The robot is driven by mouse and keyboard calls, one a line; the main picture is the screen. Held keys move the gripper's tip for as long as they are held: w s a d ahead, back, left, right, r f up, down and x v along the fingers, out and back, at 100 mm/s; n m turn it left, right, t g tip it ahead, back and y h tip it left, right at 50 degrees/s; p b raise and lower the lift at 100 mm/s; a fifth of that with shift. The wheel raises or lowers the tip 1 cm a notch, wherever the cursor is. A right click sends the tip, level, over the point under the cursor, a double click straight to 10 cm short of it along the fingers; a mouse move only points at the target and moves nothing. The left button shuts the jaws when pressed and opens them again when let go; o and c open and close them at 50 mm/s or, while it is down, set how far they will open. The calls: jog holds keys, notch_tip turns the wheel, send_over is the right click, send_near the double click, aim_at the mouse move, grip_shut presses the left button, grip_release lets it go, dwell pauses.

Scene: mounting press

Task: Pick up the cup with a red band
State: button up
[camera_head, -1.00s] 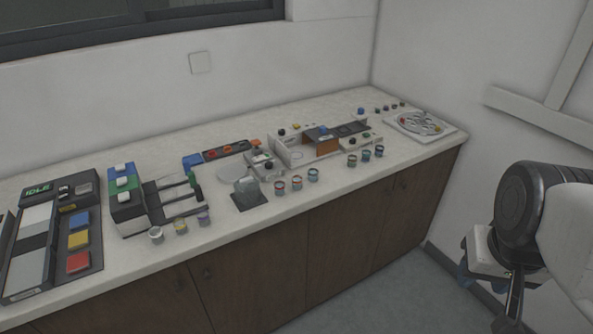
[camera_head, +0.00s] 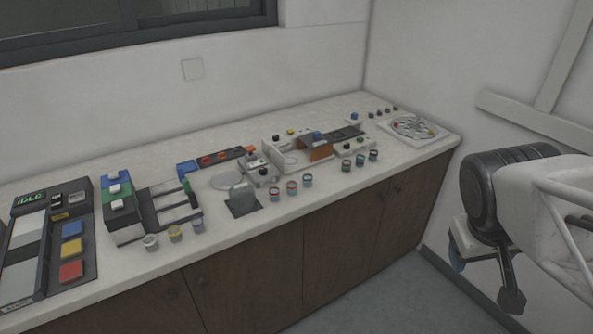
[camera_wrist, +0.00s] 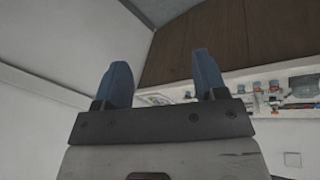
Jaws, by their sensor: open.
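Three small cups stand upright in a row at the middle front of the counter in the head view: a left one (camera_head: 275,194), a middle one (camera_head: 292,187) and a right one (camera_head: 307,181). They show reddish and bluish colouring, but are too small to tell which has a red band. My gripper (camera_wrist: 163,75) shows in the wrist view with its two blue fingers apart and nothing between them. In the head view my gripper (camera_head: 458,258) hangs at the right, off the counter's front and far from the cups.
Three more cups (camera_head: 360,160) stand to the right, and paler cups (camera_head: 174,233) stand to the left. A dark plate with a grey block (camera_head: 242,200) is beside the middle cups. Machines line the counter behind. The floor (camera_head: 375,290) before the cabinets is clear.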

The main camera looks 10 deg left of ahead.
jog(key=w+a+n+t+h, duration=0.3)
jog(key=w+n, duration=0.5)
jog(key=w, duration=0.7)
jog(key=n+t+y, duration=0.7)
jog(key=n, duration=1.7)
send_over(274, 194)
jog(key=s+d, duration=0.4)
jog(key=d, duration=0.5)
notch_tip(274, 194, down, 17)
jog(key=a+f+n+y, duration=0.1)
jog(key=a, duration=0.1)
jog(key=a+f+n+y, duration=0.1)
jog(key=a+f+n, duration=0.1)
jog(key=s+a+f+n, duration=0.1)
jog(key=a+f+n, duration=0.1)
jog(key=a, duration=0.1)
jog(key=shift+s+y, duration=0.1)
jog(key=shift+y, duration=0.3)
jog(key=shift+a+f, duration=0.1)
jog(key=shift+x, duration=1.25)
